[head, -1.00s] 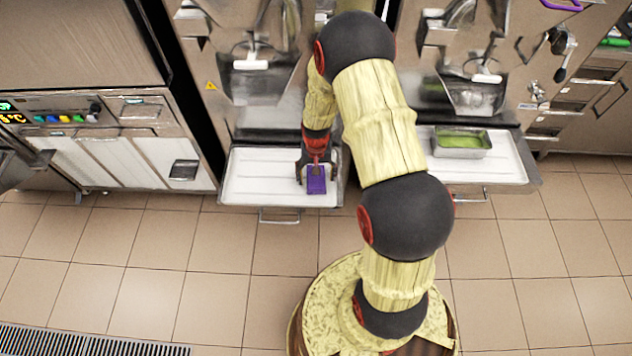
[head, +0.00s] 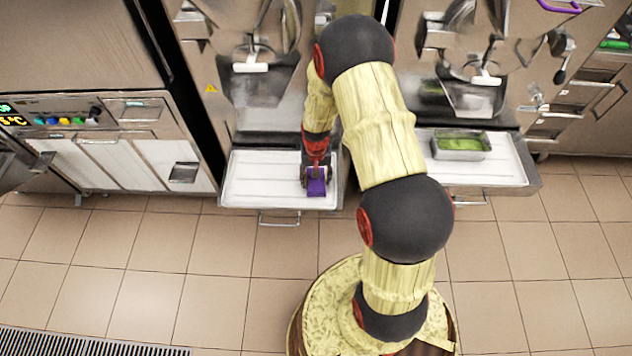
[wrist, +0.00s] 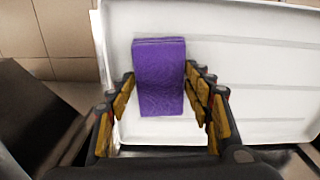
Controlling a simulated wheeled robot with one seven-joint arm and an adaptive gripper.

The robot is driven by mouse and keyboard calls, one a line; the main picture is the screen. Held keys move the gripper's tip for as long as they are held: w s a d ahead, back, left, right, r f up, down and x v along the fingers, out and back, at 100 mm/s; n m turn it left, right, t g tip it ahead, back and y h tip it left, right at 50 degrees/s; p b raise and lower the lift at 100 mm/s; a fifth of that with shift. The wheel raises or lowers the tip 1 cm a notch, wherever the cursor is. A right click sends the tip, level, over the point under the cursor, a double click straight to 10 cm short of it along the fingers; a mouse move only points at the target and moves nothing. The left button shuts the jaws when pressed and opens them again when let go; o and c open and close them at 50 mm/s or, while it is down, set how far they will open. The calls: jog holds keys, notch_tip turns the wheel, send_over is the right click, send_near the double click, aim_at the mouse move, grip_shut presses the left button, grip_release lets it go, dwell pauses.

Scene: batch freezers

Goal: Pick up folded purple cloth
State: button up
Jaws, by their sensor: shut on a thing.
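The folded purple cloth (head: 316,187) lies on the left white tray (head: 255,183), near its front right part. In the wrist view the cloth (wrist: 159,72) is a neat rectangle between the two fingers of my gripper (wrist: 159,90). The gripper reaches down from above and its fingers press on the cloth's left and right sides. In the head view my gripper (head: 315,175) covers the far part of the cloth. I cannot tell whether the cloth is clear of the tray surface.
The tray sits under a batch freezer spout (head: 251,66). To the right, a second white tray (head: 505,165) holds a metal pan (head: 461,156) with green contents. A metal handle (head: 279,218) sticks out at the left tray's front. The tray's left part is empty.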

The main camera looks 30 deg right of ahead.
aim_at(316, 181)
jog(key=shift+c, duration=0.6)
jog(key=shift+r+p, duration=0.35)
jog(key=shift+r, duration=0.25)
notch_tip(316, 181, up, 2)
jog(key=shift+r+p, duration=0.2)
jog(key=shift+p, duration=0.5)
jog(key=s+a+r+p, duration=0.1)
jog(key=s+r+p, duration=0.1)
jog(key=s+r, duration=0.2)
jog(key=s+a+r+p, duration=0.1)
jog(key=s+r+p, duration=0.2)
jog(key=s, duration=0.6)
jog(key=shift+s+a+r, duration=0.2)
jog(key=shift+s+r, duration=0.2)
jog(key=shift+r, duration=0.8)
jog(key=o, duration=0.6)
jog(key=shift+c, duration=0.2)
jog(key=c, duration=0.4)
